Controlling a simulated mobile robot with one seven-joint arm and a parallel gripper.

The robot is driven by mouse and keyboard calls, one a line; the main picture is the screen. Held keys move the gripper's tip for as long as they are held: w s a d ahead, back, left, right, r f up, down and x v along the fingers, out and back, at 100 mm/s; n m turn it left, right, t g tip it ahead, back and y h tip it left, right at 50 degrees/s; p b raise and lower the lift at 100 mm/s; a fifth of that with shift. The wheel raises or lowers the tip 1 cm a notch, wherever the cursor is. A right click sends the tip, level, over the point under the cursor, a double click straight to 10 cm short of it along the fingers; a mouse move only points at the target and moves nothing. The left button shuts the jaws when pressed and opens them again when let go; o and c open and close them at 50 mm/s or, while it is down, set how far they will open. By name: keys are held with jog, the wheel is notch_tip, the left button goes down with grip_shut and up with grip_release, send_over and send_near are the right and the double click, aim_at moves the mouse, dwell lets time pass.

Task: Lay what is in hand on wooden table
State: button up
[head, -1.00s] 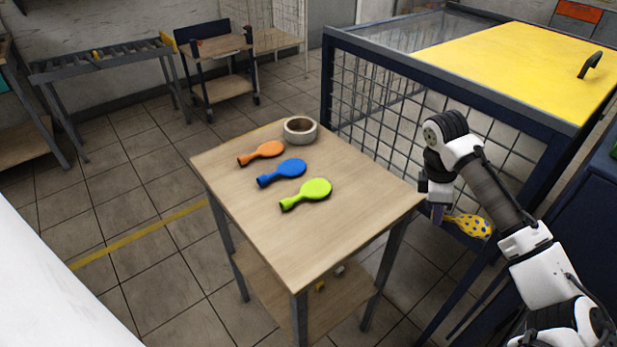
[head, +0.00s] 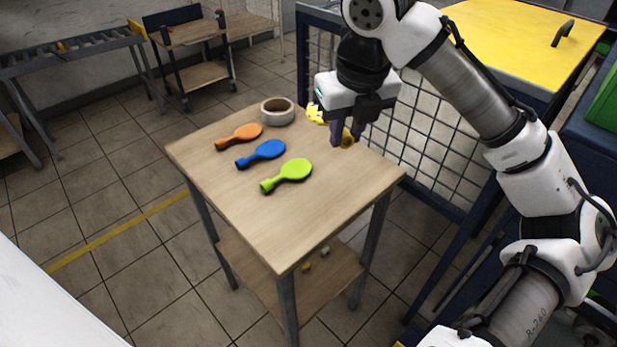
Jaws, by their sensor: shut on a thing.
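My gripper (head: 343,137) is shut on a yellow balloon (head: 316,114) with dark spots. The spots show clearly only in the earlier frame; now my gripper hides most of the balloon. A yellow end shows at the left of the fingers and another bit at their right. They are over the back right part of the wooden table (head: 290,222); the height above it is hard to tell.
The table's front and right part is clear. A mesh cage with a yellow top (head: 520,40) is close behind the table at the right. Small bits lie on the lower shelf (head: 335,283).

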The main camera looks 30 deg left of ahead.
aim_at(337, 213)
jog(key=d+x, duration=0.1)
jog(key=x, duration=0.5)
jog(key=s+d+x, duration=0.1)
jog(key=x, duration=0.5)
jog(key=s+x, duration=0.1)
jog(key=x, duration=0.5)
jog(key=shift+s+d+f, duration=0.2)
jog(key=shift+d+f, duration=0.15)
jog(key=shift+d, duration=0.05)
jog(key=shift+f, duration=0.1)
jog(key=o, duration=0.4)
jog(key=shift+f, duration=0.1)
jog(key=o, duration=0.5)
jog(key=v, duration=1.2)
jog(key=shift+a+r, duration=0.1)
jog(key=shift+r, duration=0.15)
